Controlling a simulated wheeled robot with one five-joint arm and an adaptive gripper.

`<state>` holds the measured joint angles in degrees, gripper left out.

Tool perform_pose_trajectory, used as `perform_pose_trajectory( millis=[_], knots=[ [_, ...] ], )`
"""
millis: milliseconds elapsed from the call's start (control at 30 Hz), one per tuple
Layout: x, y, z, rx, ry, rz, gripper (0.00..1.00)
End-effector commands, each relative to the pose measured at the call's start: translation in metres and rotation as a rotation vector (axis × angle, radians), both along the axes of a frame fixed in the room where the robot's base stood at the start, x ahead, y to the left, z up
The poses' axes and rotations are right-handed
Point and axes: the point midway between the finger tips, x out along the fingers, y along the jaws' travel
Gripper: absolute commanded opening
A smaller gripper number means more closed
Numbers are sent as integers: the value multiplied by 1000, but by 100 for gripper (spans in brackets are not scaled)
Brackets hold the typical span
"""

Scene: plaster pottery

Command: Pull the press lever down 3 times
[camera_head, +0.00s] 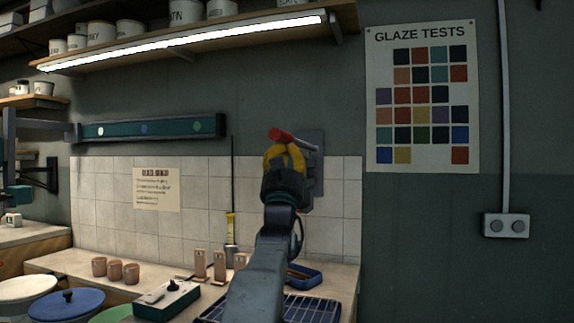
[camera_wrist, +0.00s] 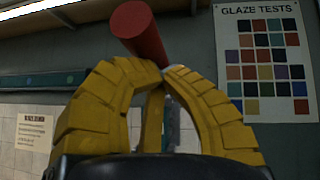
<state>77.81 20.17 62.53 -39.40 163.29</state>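The press lever has a red grip (camera_head: 281,135) on a grey rod, joined to a grey plate (camera_head: 313,170) on the wall. The lever sticks out from the wall, its red end toward the left. My gripper (camera_head: 285,148) is directly below the grip, pointing up, with its yellow fingers arched and their tips nearly together. I see nothing held between the fingers. Whether the tips touch the lever is unclear.
A lit shelf (camera_head: 190,42) runs above. A glaze test chart (camera_head: 421,95) hangs to the right; the wall between is clear.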

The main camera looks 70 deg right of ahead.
Motion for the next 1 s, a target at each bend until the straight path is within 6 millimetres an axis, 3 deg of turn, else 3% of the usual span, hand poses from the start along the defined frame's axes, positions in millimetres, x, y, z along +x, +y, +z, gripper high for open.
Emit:
perform_pose_trajectory(
  millis=[367,767,1000],
  knots=[
    [-2,6,4,-20,-4,-2,0],
    [5,4,-43,-6,-1,10,0],
    [1,27,-61,-4,1,11,0]
  ],
)
